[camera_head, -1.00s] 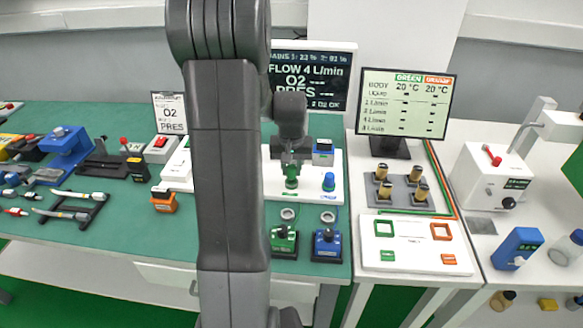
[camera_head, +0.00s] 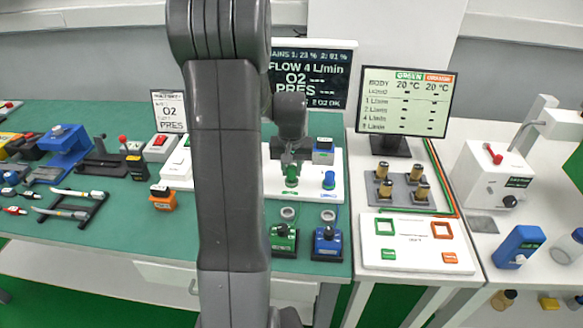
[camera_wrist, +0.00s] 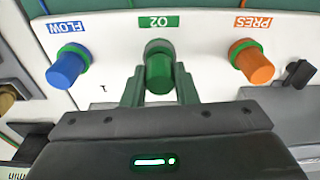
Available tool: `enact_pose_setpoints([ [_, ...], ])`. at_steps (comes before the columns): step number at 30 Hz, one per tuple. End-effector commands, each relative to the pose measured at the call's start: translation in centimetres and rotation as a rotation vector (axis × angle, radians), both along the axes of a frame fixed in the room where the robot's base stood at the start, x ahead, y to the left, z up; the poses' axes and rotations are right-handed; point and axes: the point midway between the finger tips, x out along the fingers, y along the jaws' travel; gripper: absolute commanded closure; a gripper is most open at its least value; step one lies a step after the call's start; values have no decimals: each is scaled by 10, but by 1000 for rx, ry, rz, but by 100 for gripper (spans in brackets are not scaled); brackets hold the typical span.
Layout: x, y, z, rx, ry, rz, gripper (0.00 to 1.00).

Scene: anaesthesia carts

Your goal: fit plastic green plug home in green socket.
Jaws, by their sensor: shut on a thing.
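The green plug (camera_head: 291,181) stands on the white panel (camera_head: 275,188) below the dark flow screen. In the wrist view the green plug (camera_wrist: 159,75) sits at the O2 position, between the FLOW and PRES positions. My gripper (camera_head: 291,163) is above it in the head view. In the wrist view my gripper's two fingers (camera_wrist: 159,86) are shut on the plug, one on each side. The green socket is mostly hidden behind the plug; a grey ring (camera_wrist: 158,46) shows at its far end. I cannot tell how deep the plug sits.
A blue plug (camera_wrist: 68,68) and an orange plug (camera_wrist: 252,63) flank the green one on the panel. In front stand a green block (camera_head: 284,240) and a blue block (camera_head: 328,243). A screen (camera_head: 405,100) and a white board (camera_head: 418,244) are at right.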

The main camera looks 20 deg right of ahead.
Motion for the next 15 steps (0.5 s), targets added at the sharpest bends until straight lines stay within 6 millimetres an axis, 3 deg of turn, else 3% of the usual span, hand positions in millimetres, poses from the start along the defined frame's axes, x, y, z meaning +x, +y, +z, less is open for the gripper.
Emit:
enact_pose_setpoints([
  [15, 0, 0, -14, 0, 0, 0, 96],
])
